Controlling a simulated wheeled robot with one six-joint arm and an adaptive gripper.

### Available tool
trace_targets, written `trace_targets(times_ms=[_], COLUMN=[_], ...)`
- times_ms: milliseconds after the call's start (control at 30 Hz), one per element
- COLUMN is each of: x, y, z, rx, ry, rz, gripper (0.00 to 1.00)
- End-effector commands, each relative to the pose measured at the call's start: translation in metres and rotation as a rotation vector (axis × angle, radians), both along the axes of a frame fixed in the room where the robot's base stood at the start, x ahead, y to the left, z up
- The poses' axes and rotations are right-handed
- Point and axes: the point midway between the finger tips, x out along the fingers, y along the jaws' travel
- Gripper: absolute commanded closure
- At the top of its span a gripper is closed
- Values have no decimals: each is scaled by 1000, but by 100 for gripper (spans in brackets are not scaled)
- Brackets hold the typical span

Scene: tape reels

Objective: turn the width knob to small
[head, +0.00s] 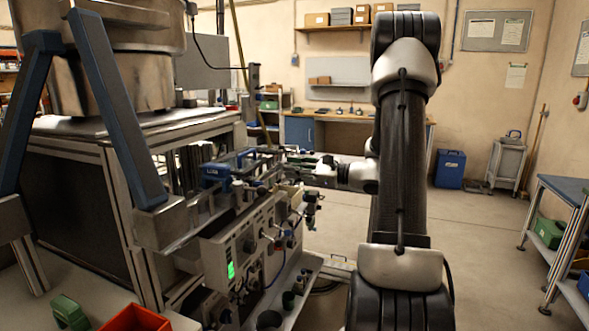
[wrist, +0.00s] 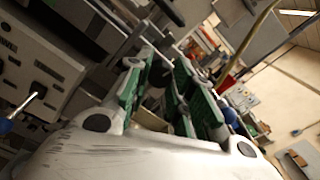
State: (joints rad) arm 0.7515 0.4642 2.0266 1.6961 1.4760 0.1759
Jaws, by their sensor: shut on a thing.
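My gripper (head: 292,158) reaches left to the front of the tape machine (head: 215,225), just right of a blue cylindrical part (head: 217,172). In the wrist view its green-padded fingers (wrist: 167,80) point away from the camera, close in on something between them. That thing is mostly hidden by the fingers; from its place on the machine it seems to be the width knob. I cannot read its setting or any mark on it.
A panel (wrist: 40,65) with dark knobs and a blue-tipped lever (wrist: 6,125) lies left in the wrist view. A lit green display (head: 231,270) is on the machine's lower front. A red bin (head: 135,318) stands front left. The floor (head: 480,240) to the right is clear.

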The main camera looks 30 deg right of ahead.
Motion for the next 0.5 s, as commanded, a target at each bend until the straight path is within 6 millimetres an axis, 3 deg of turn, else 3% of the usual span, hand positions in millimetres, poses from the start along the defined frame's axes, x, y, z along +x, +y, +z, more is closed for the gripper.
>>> trace_targets(times_ms=[500], x=[-1], y=[0], z=[-1], rx=[-386], ry=[-300], rz=[0], gripper=[100])
